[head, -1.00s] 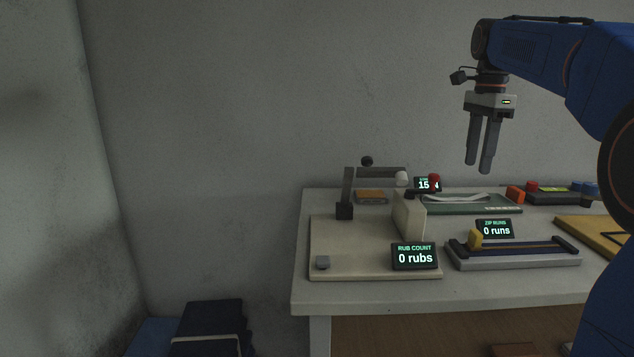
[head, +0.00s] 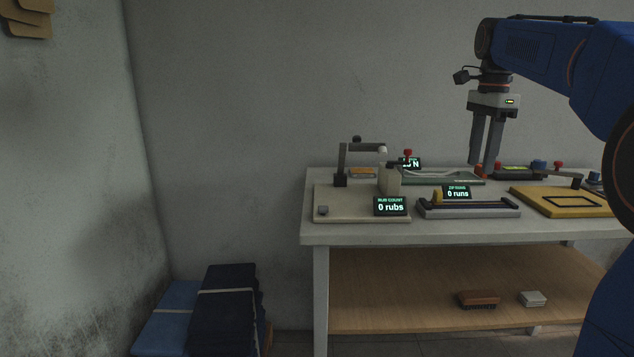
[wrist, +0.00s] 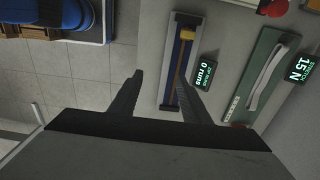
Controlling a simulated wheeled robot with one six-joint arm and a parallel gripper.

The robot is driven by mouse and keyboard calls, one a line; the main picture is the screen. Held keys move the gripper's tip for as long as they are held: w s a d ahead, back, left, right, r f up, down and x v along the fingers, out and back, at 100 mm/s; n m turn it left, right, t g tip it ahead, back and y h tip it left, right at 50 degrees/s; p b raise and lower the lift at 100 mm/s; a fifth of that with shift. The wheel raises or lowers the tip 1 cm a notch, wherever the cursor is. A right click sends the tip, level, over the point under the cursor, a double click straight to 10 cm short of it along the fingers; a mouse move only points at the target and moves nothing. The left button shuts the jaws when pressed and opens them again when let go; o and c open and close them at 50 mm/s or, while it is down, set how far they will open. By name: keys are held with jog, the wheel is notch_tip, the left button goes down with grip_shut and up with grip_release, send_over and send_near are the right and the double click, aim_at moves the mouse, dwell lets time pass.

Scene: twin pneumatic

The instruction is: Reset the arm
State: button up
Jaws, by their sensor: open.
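My gripper (head: 487,140) hangs from my blue arm at the upper right of the head view, fingers pointing down, apart and empty. In the head view it appears in front of the back wall, above the table. In the wrist view, the two dark fingers (wrist: 158,98) are spread with nothing between them. The zip board (wrist: 180,60), with its yellow slider and "0 runs" display, lies below and beyond them.
The white table (head: 330,233) holds a rub station (head: 330,205) reading "0 rubs", the zip board (head: 470,210), a green board (head: 455,180) and a yellow board (head: 560,202). A brush (head: 478,299) lies on the lower shelf. Folded dark cloth (head: 225,310) stacks stand left.

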jog(key=s+a+f+n+t, duration=0.1)
jog(key=s+a+f+n, duration=0.2)
jog(key=s+f+n, duration=0.3)
jog(key=s+a+f+n+t, duration=0.2)
jog(key=s+f+n, duration=0.4)
jog(key=s+f, duration=0.7)
jog(key=s+a+f+n+t, duration=0.1)
jog(key=s+a+f+n, duration=0.3)
jog(key=s+f, duration=0.5)
jog(key=s+n, duration=0.2)
jog(key=s, duration=0.1)
jog(key=shift+s+a+f+t, duration=0.15)
jog(key=shift+s+f+t, duration=0.15)
jog(key=shift+f+t, duration=0.1)
